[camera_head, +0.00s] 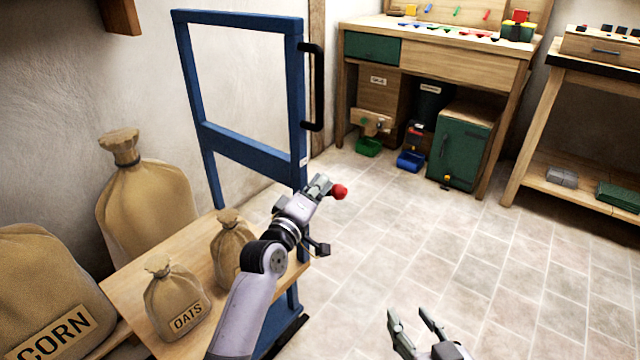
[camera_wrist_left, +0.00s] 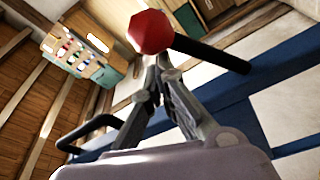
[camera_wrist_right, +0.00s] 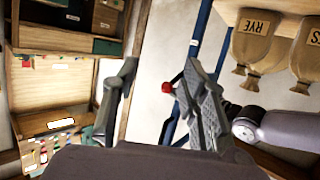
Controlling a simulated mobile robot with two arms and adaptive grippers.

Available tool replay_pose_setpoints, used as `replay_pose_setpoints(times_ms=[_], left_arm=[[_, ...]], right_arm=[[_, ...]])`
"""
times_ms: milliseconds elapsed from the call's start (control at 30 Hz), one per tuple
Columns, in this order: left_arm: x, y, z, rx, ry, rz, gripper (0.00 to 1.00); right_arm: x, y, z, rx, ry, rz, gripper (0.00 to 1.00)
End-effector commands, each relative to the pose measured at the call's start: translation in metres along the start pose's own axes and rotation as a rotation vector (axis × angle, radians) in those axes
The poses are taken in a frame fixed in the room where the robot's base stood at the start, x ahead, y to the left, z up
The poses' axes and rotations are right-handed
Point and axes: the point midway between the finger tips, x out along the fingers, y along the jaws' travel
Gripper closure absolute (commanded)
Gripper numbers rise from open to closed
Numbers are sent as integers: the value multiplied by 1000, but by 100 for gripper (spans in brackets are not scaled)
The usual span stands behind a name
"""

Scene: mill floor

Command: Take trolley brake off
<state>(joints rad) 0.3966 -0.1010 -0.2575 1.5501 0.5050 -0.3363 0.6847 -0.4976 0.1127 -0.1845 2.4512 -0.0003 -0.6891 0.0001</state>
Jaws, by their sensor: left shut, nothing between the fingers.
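The trolley has a blue upright frame (camera_head: 247,152) and a wooden deck (camera_head: 130,266) at the left. A brake lever with a red knob (camera_head: 340,191) sits beside the frame; its black stem (camera_wrist_left: 212,54) shows in the left wrist view. The red knob (camera_wrist_left: 150,32) is just past my left fingertips there. My left gripper (camera_head: 322,186) is shut and empty, close to the knob; I cannot tell whether it touches. My right gripper (camera_head: 410,316) is open and empty over the floor, well away from the lever. The red knob also shows in the right wrist view (camera_wrist_right: 167,87).
A black handle (camera_head: 318,88) juts from the frame. A workbench (camera_head: 450,65) and a shelf table (camera_head: 590,70) stand behind. The tiled floor (camera_head: 450,240) is clear.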

Motion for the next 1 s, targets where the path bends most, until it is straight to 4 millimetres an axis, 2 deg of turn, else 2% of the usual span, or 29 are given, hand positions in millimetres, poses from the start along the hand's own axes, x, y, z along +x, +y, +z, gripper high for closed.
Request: replay_pose_setpoints(times_ms=[667, 1000], left_arm=[[-3, -6, 14, 132, -4, 25, 100], [-7, -20, 34, 365, -6, 73, 100]], right_arm=[[2, -3, -20, 1, 114, -6, 60], [-2, -10, -64, 5, 354, -23, 60]])
